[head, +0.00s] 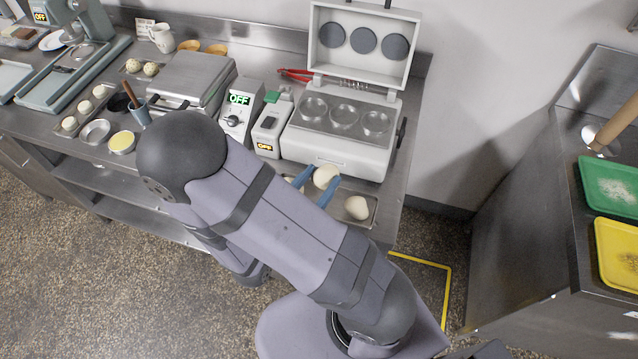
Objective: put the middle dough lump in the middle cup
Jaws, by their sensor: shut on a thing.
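The press (335,150) stands on the counter with its lid raised. Its three round cups lie in a row, with the middle cup (344,117) empty. My gripper (318,185), with blue fingers, is shut on a pale dough lump (326,176), the middle one, in front of the press. I cannot tell whether the lump is clear of its tray (372,199). Another dough lump (357,208) lies at the tray's right end.
The raised lid (361,65) has three dark discs inside, above the cups. A small device (271,130) marked OFF stands left of the press, and red tongs (296,75) lie behind it. A closed griddle (190,80) is farther left. The counter ends just right of the press.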

